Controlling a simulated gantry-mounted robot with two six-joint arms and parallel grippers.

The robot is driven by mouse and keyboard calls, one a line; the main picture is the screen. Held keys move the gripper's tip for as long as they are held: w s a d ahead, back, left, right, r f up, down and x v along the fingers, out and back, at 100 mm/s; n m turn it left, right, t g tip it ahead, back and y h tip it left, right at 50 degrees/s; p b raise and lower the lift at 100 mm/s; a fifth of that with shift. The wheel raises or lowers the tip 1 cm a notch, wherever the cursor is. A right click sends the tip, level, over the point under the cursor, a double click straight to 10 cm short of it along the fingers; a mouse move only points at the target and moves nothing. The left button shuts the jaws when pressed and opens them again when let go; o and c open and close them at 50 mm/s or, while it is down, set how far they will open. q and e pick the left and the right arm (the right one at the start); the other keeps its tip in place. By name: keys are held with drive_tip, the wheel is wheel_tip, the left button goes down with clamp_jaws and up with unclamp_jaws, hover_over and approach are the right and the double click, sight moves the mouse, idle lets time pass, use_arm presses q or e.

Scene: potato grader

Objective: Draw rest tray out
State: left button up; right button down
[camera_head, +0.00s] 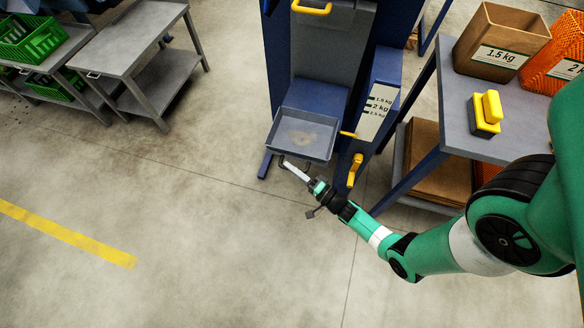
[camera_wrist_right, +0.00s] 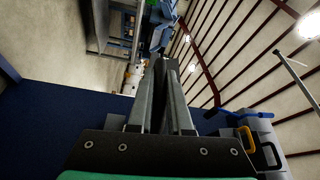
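The rest tray (camera_head: 302,150) is a shallow grey tray on the front of the blue grader, with a brownish patch on its floor. A dark handle-like bar shows below its front edge. My right gripper (camera_head: 284,163) reaches up from the lower right, with its tips at the tray's front left corner, close to that bar. In the right wrist view the two long grey fingers (camera_wrist_right: 160,66) come together at their tips, and nothing clear shows between them. Whether they touch the bar cannot be made out. My left gripper is not in view.
The grader has a yellow top handle (camera_head: 312,9), a yellow lever (camera_head: 355,170) and a weight label panel (camera_head: 377,112). On the right, a table (camera_head: 450,85) holds a brown crate (camera_head: 500,42), an orange crate (camera_head: 563,55) and a yellow-black block (camera_head: 486,113). Open floor lies in front and left.

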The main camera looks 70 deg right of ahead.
drive_tip(key=c, duration=1.2)
unclamp_jaws()
drive_tip(key=shift+a+r, duration=0.1)
drive_tip(key=o, duration=0.4)
drive_tip(key=shift+a, duration=0.2)
drive_tip(key=shift+c, duration=0.2)
drive_tip(key=shift+d, duration=0.1)
drive_tip(key=shift+s, duration=0.1)
drive_tip(key=p+v, duration=0.3)
drive_tip(key=v, duration=0.8)
drive_tip(key=shift+s, duration=0.2)
